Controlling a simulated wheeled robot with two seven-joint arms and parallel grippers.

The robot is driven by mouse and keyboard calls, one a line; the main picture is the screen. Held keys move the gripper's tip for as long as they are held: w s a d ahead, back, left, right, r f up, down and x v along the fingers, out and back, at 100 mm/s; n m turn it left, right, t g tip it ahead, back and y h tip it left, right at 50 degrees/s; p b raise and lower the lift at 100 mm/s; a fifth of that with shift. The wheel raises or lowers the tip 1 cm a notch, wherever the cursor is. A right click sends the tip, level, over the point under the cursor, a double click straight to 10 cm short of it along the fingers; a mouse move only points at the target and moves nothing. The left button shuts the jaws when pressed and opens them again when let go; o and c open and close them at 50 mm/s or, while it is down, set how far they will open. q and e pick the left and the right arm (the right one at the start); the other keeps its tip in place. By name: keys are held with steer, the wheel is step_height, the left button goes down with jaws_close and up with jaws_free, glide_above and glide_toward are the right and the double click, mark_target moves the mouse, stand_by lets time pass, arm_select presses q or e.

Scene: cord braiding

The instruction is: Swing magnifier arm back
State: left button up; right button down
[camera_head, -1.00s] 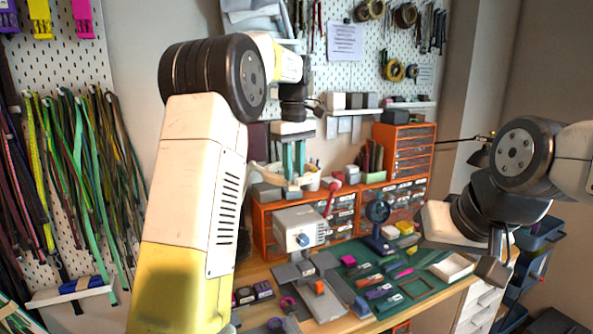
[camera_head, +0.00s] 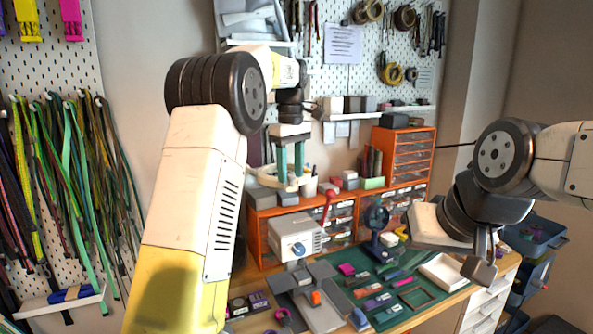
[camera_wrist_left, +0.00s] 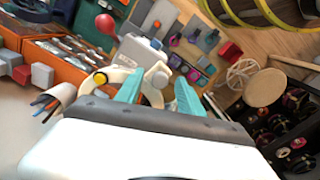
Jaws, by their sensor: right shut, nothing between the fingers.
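The cream magnifier arm (camera_head: 268,181), with a ring-like part, is at the back of the bench in the head view. In the left wrist view, a cream jointed piece (camera_wrist_left: 117,75) with a yellow knob lies just beyond the fingers. My left gripper (camera_head: 291,160) has two teal fingers pointing down at it, with a gap between them. The fingers also show in the left wrist view (camera_wrist_left: 158,98). Whether they touch the cream piece is unclear. My right gripper (camera_head: 482,268) is shut and empty at the right, above the bench's right end.
A white box-shaped machine (camera_head: 293,240) and a red-knobbed lever (camera_head: 329,196) stand near the left gripper. A dark blue round-headed stand (camera_head: 376,218) is on the green mat (camera_head: 437,297). Orange drawer units (camera_head: 405,150) line the back. A white tray (camera_head: 444,271) lies at right.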

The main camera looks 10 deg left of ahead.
arm_select(q)
steer(key=shift+r, duration=0.1)
steer(key=shift+r, duration=3.8)
